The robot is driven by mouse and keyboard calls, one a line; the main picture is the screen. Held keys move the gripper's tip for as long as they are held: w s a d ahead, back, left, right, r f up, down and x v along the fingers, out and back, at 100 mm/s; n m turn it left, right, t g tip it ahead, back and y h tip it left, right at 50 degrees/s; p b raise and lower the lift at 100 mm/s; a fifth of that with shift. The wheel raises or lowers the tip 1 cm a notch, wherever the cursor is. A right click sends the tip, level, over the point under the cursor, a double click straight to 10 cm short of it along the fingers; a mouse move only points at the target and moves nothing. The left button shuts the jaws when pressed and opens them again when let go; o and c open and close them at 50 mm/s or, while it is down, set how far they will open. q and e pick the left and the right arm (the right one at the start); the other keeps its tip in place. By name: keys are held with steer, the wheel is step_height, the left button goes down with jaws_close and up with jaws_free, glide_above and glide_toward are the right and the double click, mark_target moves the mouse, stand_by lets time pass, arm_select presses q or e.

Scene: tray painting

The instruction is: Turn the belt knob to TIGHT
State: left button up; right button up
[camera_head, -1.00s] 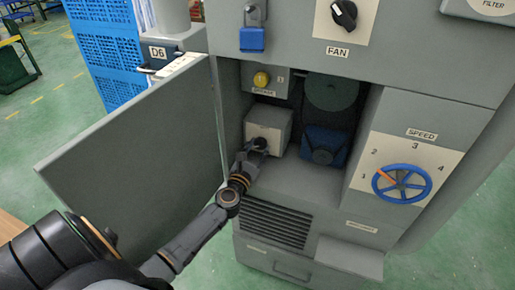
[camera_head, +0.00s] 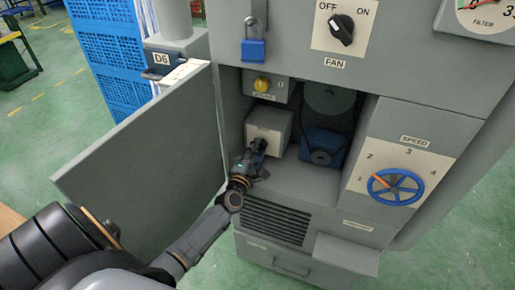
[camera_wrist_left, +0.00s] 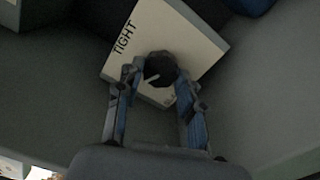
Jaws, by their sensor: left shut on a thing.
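The belt knob (camera_wrist_left: 159,68) is dark and round with a pale pointer mark. It sits on the white face of a box (camera_head: 268,125) inside the open cabinet. The word TIGHT shows at the left of that face in the left wrist view; other lettering is mostly hidden. My left gripper (camera_wrist_left: 155,84) is shut on the knob, with a finger on either side of it. In the head view the left gripper (camera_head: 258,146) covers most of the knob. The pale mark points down and to the left in the wrist view, not at TIGHT. My right gripper is not in view.
The open cabinet door (camera_head: 150,150) stands left of my arm. A yellow button (camera_head: 262,84) is above the box, and a blue motor-like block (camera_head: 322,146) is right of it. A blue speed wheel (camera_head: 396,187) and a fan switch (camera_head: 341,30) are on the front.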

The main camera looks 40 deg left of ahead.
arm_select(q)
steer(key=m+p, duration=0.1)
steer(key=m, duration=0.2)
steer(key=shift+r+m, duration=0.1)
steer(key=shift+m, duration=0.3)
steer(key=m+p, duration=0.1)
steer(key=m, duration=0.2)
steer(key=shift+m, duration=0.3)
steer(key=m+p, duration=0.1)
steer(key=m, duration=0.3)
steer(key=shift+m+p, duration=0.3)
steer(key=shift+p, duration=0.1)
steer(key=shift+m, duration=0.3)
steer(key=o, duration=1.2)
steer(key=shift+s, duration=0.15)
steer(key=v, duration=1.2)
steer(key=shift+d, duration=0.1)
